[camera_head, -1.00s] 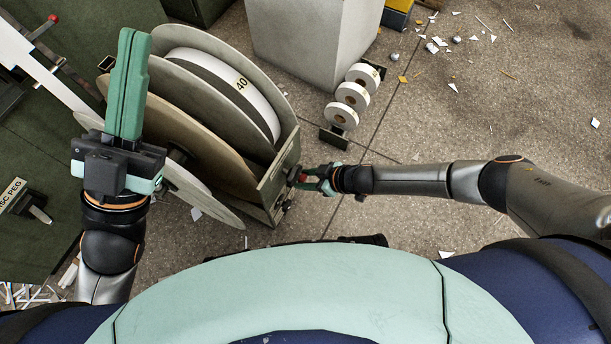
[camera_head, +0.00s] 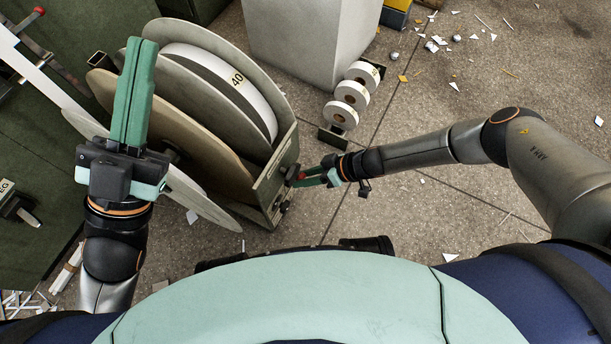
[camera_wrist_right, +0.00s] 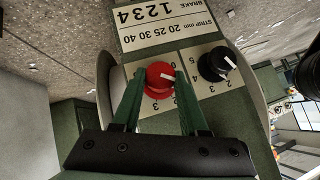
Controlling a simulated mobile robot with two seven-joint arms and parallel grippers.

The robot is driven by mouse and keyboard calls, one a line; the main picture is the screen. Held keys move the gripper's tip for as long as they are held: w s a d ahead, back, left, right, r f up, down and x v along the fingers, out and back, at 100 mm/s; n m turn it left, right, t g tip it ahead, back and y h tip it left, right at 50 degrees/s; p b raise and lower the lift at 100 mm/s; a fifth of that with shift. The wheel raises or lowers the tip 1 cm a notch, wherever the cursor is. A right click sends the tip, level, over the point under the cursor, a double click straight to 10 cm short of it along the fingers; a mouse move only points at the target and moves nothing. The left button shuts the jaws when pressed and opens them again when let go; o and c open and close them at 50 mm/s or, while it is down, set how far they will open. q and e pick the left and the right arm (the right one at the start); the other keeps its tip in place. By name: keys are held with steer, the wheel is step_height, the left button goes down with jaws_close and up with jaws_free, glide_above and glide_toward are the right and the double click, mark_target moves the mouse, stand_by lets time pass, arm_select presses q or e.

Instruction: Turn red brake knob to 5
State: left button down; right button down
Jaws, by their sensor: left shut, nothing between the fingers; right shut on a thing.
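The red brake knob (camera_wrist_right: 160,78) is on the pale dial panel in the right wrist view, which shows the panel upside down. Its white pointer mark points to the right of the picture; the small digits around it are hard to read. My right gripper (camera_wrist_right: 158,84) is shut on the red knob, one green finger on each side. In the head view this gripper (camera_head: 304,178) is at the end of the feeder (camera_head: 270,182). My left gripper (camera_head: 143,48) is shut, empty and raised over the feeder's left side.
A black knob (camera_wrist_right: 216,64) sits beside the red one, under a label plate (camera_wrist_right: 165,22) reading BRAKE and STRIP mm. A white roll marked 40 (camera_head: 222,72) is in the feeder. A rack of small rolls (camera_head: 352,95) stands behind my right gripper. The floor to the right has scraps.

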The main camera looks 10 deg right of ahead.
steer(key=shift+w, duration=0.1)
steer(key=shift+c, duration=2.2)
jaws_free()
steer(key=p+v, duration=0.6)
steer(key=v, duration=0.6)
steer(key=shift+d+r+p, duration=0.15)
steer(key=shift+r+p, duration=0.05)
steer(key=shift+p, duration=0.1)
